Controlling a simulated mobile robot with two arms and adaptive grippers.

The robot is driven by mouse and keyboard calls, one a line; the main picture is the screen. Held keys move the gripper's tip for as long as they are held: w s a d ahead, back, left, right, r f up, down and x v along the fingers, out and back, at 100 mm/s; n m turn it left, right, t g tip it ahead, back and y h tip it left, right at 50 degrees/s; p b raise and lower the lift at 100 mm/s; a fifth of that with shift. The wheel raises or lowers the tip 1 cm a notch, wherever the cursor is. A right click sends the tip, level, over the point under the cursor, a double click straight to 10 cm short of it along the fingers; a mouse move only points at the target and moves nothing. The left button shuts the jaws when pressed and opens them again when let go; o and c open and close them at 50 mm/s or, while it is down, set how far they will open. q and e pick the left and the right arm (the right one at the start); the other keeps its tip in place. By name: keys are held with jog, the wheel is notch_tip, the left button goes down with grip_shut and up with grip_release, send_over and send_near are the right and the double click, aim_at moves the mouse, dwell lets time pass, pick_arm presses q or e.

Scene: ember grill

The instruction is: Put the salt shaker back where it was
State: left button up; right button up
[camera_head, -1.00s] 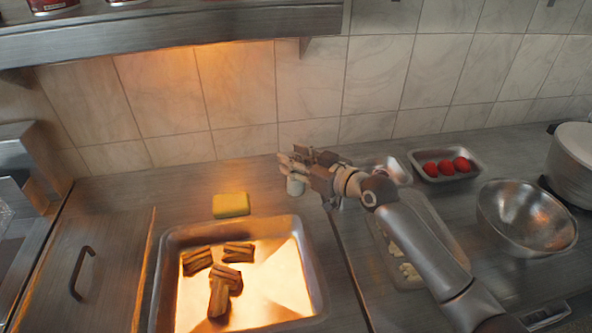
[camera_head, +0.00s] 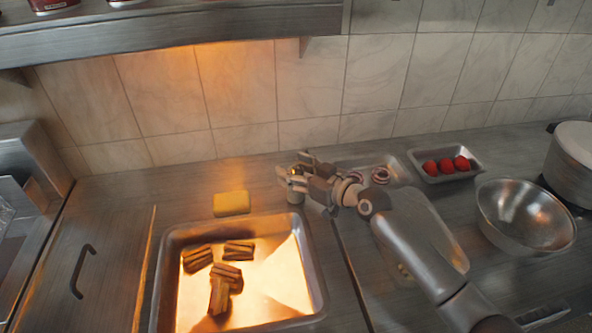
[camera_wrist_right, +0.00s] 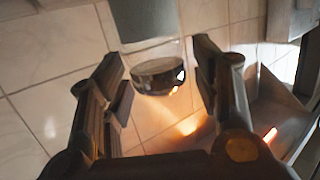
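The salt shaker (camera_head: 295,194) stands upright on the steel counter, by the far right corner of the large lit tray. My right gripper (camera_head: 293,172) is at its top, with the fingers spread on either side. In the right wrist view the shaker (camera_wrist_right: 155,65) shows a pale body and a dark shiny cap between the two fingers. Gaps show beside it, and the right gripper (camera_wrist_right: 160,85) looks open. Its base is out of the wrist view. My left gripper is not in view.
A yellow sponge-like block (camera_head: 231,203) lies left of the shaker. The large tray (camera_head: 318,283) holds several browned pieces. To the right are a small tray with red items (camera_head: 446,166), a metal bowl (camera_head: 527,217) and a pot (camera_head: 574,165). A tiled wall stands behind.

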jog(key=shift+r, duration=0.2)
jog(key=shift+s+d+f, duration=0.1)
jog(key=shift+s+d, duration=0.1)
jog(key=b+v, duration=0.1)
jog(key=v, duration=0.6)
dwell(0.4)
